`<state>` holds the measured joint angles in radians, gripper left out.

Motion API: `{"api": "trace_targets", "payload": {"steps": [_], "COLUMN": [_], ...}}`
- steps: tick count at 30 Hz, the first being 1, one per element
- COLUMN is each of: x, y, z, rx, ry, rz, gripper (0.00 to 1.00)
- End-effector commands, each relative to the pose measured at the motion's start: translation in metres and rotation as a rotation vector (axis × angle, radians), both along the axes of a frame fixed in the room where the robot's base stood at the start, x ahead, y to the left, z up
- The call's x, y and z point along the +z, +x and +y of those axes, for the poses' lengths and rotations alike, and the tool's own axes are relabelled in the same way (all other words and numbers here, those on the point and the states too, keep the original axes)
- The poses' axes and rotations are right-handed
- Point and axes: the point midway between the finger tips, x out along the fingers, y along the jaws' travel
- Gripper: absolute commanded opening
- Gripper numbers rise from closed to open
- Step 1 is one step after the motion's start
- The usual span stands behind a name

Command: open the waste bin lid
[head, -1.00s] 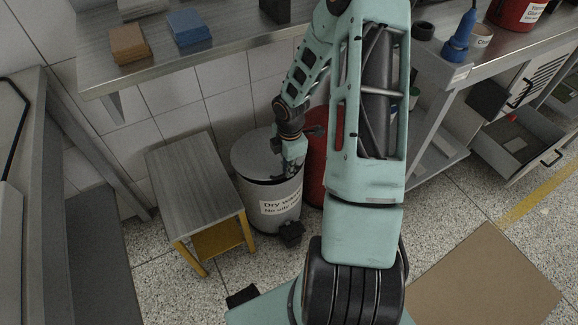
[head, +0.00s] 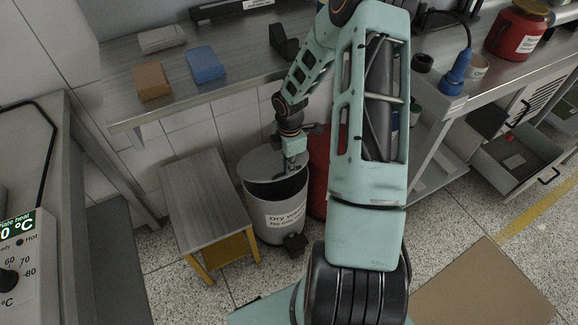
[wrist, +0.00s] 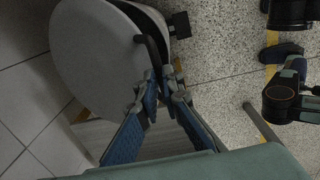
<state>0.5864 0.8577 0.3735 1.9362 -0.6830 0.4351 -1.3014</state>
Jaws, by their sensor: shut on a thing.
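The grey waste bin (head: 262,208), with a "Dry waste" label, stands on the floor beneath the bench. Its round grey lid (head: 258,165) is tilted up at the front, with a dark gap between lid and rim. The lid also fills the upper left of the wrist view (wrist: 100,62). A dark handle (wrist: 151,52) sits at the lid's edge. My gripper (head: 291,172) is at the lid's front right. In the wrist view its blue-padded fingers (wrist: 160,82) are shut on the handle; the exact contact is partly hidden by the fingertips.
A small grey-topped table (head: 207,196) stands close left of the bin. A red bin (head: 318,160) is behind it on the right, partly hidden by my arm. The bench (head: 235,83) overhangs above. An open drawer (head: 515,160) stands out at right.

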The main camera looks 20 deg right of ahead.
Motion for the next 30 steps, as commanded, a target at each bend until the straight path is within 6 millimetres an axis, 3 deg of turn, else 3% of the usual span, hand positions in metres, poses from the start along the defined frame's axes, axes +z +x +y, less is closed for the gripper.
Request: {"api": "trace_targets", "payload": {"steps": [1, 3, 7, 24, 30], "x": [0.002, 0.002, 0.002, 0.000, -0.013], "y": [0.009, 0.009, 0.009, 0.004, 0.000], "z": [0.002, 0.002, 0.002, 0.001, 0.000], "rx": [0.004, 0.005, 0.004, 0.001, 0.001], "ry": [0.003, 0.003, 0.003, 0.002, 0.001], "rz": [-0.023, -0.023, -0.021, -0.010, -0.008], "gripper": [0.00, 0.13, 0.26, 0.26, 0.26]}}
